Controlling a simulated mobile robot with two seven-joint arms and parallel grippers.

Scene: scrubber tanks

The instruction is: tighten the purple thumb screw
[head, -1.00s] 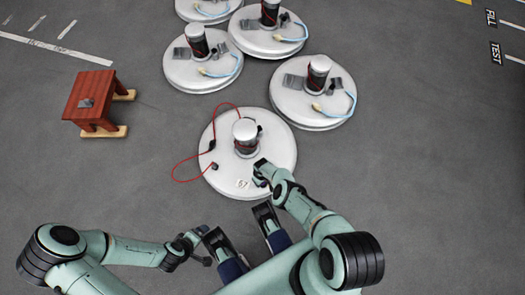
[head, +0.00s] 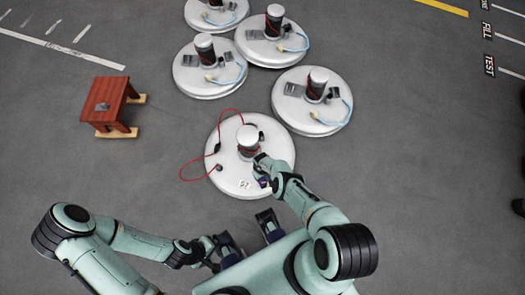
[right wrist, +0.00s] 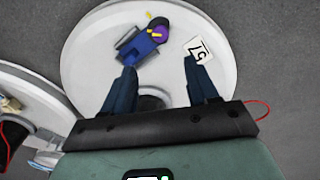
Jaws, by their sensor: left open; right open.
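The purple thumb screw (right wrist: 159,26) sits on a blue bracket (right wrist: 140,46) on the near white tank top (right wrist: 85,70) in the right wrist view. Yellow marks show on and beside the screw. In the head view a small purple-blue spot (head: 264,182) shows beside my right gripper, at the near tank's (head: 225,180) front right. My right gripper (right wrist: 160,73) is open and empty; its fingers hang over the tank, and the screw lies beyond their tips, apart from them. My left gripper (head: 212,252) is open and empty, away from the tank at lower left.
A white label marked 57 (right wrist: 198,50) lies beside the right fingertip. A red cable (head: 182,170) loops off the tank's left side. A cylinder (head: 248,140) stands upright on the tank. Other tanks (head: 312,120) stand behind. A red stool (head: 108,98) is at left, with clear floor between.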

